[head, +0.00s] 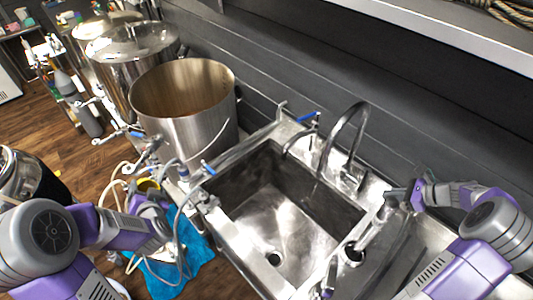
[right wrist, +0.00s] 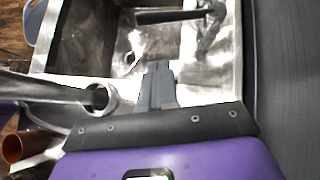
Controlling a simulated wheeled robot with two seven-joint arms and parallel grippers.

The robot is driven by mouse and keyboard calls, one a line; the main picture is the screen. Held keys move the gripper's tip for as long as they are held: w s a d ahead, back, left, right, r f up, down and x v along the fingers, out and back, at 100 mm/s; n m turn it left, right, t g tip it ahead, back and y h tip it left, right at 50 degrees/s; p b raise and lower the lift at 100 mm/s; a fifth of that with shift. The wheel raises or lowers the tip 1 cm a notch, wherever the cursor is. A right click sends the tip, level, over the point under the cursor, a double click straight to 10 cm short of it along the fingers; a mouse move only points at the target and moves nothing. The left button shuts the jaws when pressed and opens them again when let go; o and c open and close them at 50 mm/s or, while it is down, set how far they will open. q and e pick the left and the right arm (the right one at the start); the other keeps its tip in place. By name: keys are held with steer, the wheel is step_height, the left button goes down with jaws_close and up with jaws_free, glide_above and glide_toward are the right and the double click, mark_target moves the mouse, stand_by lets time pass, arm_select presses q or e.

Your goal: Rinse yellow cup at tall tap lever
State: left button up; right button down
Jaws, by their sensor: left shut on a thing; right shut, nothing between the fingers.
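The yellow cup (head: 148,184) is in the head view, left of the sink, partly hidden by my left gripper (head: 152,196). My left gripper is shut on it, near the hoses beside the sink's left edge. The tall tap (head: 357,118) arches over the back right of the sink (head: 268,210). Its lever (head: 353,178) is at the base, behind and left of my right gripper. My right gripper (head: 391,198) is shut and empty above the sink's right rim. In the right wrist view its closed fingers (right wrist: 160,84) point toward the basin.
A short tap with a blue handle (head: 307,117) stands at the sink's back edge. A big open steel pot (head: 190,125) and a lidded one (head: 130,42) stand behind left. Hoses and a blue cloth (head: 172,258) lie left of the sink. The basin is empty of objects.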

mark_target(362, 186)
steer(key=w+a, duration=0.2)
steer(key=w+a+f, duration=0.1)
steer(key=a, duration=0.1)
steer(key=shift+w+a, duration=0.25)
steer(key=shift+w, duration=0.15)
steer(key=shift+a+r, duration=0.1)
steer(key=shift+w+a+m+t+h, duration=0.25)
steer(key=shift+a+m+t+h, duration=0.15)
steer(key=shift+a+m, duration=0.25)
steer(key=shift+w+a+m+t+h, duration=0.2)
steer(key=shift+a+m+t+h, duration=0.2)
steer(key=shift+a+m, duration=0.2)
